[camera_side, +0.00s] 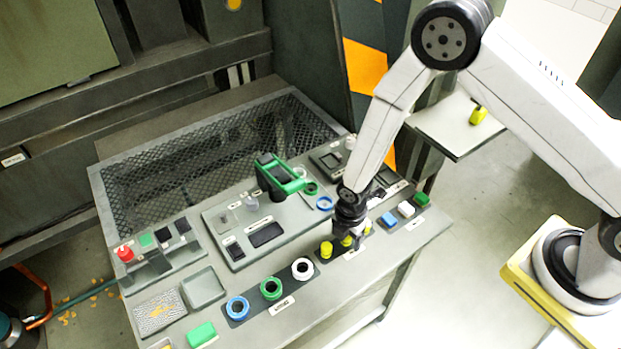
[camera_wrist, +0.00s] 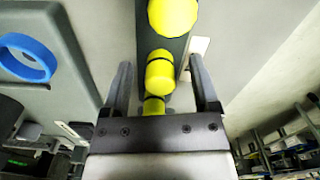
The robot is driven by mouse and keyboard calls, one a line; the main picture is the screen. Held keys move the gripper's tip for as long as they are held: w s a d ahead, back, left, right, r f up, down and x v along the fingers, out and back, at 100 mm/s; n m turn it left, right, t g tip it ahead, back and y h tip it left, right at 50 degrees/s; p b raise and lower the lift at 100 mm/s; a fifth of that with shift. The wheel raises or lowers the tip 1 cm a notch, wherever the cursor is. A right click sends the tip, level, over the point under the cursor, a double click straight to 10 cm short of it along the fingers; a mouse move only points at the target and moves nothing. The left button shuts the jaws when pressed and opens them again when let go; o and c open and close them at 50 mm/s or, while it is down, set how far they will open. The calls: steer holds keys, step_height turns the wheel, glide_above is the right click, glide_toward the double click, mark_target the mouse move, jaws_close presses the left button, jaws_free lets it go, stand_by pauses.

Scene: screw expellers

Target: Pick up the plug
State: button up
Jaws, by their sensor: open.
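Three yellow plugs stand in a row on a dark strip in the side view; the left one (camera_side: 326,249) is in clear view, and the others are partly covered by my gripper (camera_side: 351,234). In the wrist view my gripper (camera_wrist: 161,78) is open, with one finger on each side of the row. The middle plug (camera_wrist: 159,74) shows between the fingers, with a gap on both sides. A nearer plug (camera_wrist: 154,105) is partly hidden by the gripper body. The farther plug (camera_wrist: 172,14) lies beyond the fingertips and is cut by the frame edge.
Blue (camera_side: 237,308), green (camera_side: 271,288) and white (camera_side: 302,268) rings sit left of the plugs. Blue, white and green blocks (camera_side: 405,209) lie to the right. A green-handled device (camera_side: 280,176) stands behind. A blue ring (camera_wrist: 27,58) shows at left in the wrist view.

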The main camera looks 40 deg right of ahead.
jaws_close()
steer(key=shift+r, duration=0.65)
steer(key=s+d+r, duration=0.3)
steer(key=s+r, duration=0.8)
steer(key=s, duration=0.2)
steer(key=shift+s+d+r, duration=0.2)
steer(key=shift+d+r, duration=0.15)
steer(key=shift+d, duration=0.05)
stand_by(0.3)
